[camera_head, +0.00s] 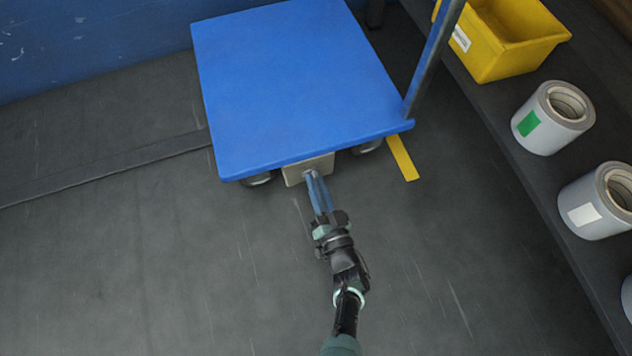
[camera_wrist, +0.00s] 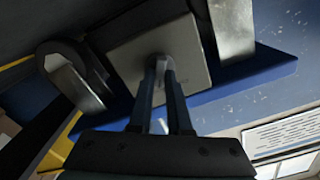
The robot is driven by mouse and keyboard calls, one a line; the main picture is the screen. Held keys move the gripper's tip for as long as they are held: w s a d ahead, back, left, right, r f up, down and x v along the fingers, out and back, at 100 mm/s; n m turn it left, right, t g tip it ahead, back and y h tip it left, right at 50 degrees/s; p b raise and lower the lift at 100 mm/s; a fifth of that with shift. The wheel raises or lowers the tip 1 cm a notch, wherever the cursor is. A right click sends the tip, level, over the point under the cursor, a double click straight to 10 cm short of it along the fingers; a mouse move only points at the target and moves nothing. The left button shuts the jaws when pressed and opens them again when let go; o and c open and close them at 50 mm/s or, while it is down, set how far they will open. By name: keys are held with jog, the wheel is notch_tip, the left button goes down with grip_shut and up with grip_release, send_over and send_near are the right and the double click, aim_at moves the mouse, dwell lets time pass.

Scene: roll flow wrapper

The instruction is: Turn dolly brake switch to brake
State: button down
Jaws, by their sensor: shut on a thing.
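The dolly has a flat blue platform (camera_head: 290,80) and low wheels. A beige switch box (camera_head: 295,174) sits under its near edge; in the wrist view the box's plate (camera_wrist: 122,55) shows as a grey square. My gripper (camera_head: 312,176) reaches the front of this box. In the wrist view its two fingers (camera_wrist: 160,66) come together at the middle of the plate, shut on the brake switch there. The fingertips hide the switch, so I cannot tell which way it is turned.
Dolly casters (camera_wrist: 65,65) flank the box. A metal post (camera_head: 432,60) rises at the platform's right corner. A dark shelf (camera_head: 520,185) on the right holds a yellow bin (camera_head: 490,62) and several rolls (camera_head: 540,128). Floor left of my arm is clear.

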dwell(0.3)
jog(key=c, duration=0.9)
grip_release()
jog(key=shift+o, duration=0.2)
jog(key=shift+s+d+r+p, duration=0.1)
jog(key=shift+s+d+p, duration=0.1)
jog(key=shift+s+p, duration=0.2)
jog(key=p+v, duration=0.3)
jog(key=v, duration=0.9)
jog(key=shift+s, duration=0.15)
